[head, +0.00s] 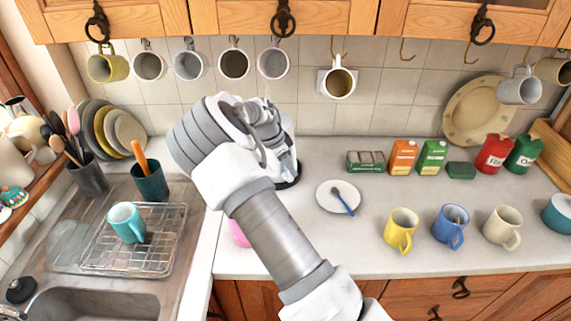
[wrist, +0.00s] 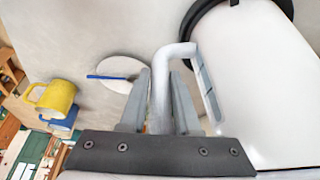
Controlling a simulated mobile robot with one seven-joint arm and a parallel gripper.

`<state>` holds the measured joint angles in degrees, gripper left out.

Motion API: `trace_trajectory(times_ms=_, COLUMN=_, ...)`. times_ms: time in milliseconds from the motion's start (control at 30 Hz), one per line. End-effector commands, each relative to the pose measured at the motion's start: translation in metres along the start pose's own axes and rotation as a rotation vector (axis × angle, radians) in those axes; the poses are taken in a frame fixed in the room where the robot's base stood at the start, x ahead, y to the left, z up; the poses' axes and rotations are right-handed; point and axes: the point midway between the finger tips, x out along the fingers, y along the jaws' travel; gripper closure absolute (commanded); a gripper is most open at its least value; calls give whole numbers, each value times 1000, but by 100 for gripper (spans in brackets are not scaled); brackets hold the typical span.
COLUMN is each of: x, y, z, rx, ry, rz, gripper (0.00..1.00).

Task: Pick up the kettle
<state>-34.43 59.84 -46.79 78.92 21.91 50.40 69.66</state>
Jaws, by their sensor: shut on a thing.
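The white kettle (wrist: 262,85) fills the right of the wrist view, with its pale handle (wrist: 173,52) reaching toward the middle. My gripper (wrist: 159,100) has its two grey fingers on either side of the handle and is shut on it. In the head view my gripper (head: 272,135) is near the wall at the middle of the counter, and my arm hides nearly all of the kettle. A dark curved edge (head: 291,178) shows just beside my arm there. I cannot tell whether the kettle touches the counter.
A small plate (head: 329,190) with a blue spoon (head: 343,202) lies right of my arm. Yellow (head: 401,228), blue (head: 449,225) and cream (head: 500,226) mugs stand near the front edge. Mugs hang above under the cabinets. A dish rack (head: 160,255) is at left.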

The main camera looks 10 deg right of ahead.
Motion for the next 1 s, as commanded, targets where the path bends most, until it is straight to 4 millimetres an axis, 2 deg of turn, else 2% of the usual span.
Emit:
trace_trajectory(times_ms=367, x=-12, y=2, z=-6, rx=4, ry=2, rz=-9, gripper=100)
trace_trajectory(times_ms=933, x=-67, y=1, z=-29, rx=5, ry=3, rz=-11, gripper=100)
trace_trajectory(times_ms=1000, x=-68, y=8, z=-29, rx=5, ry=2, rz=-7, gripper=100)
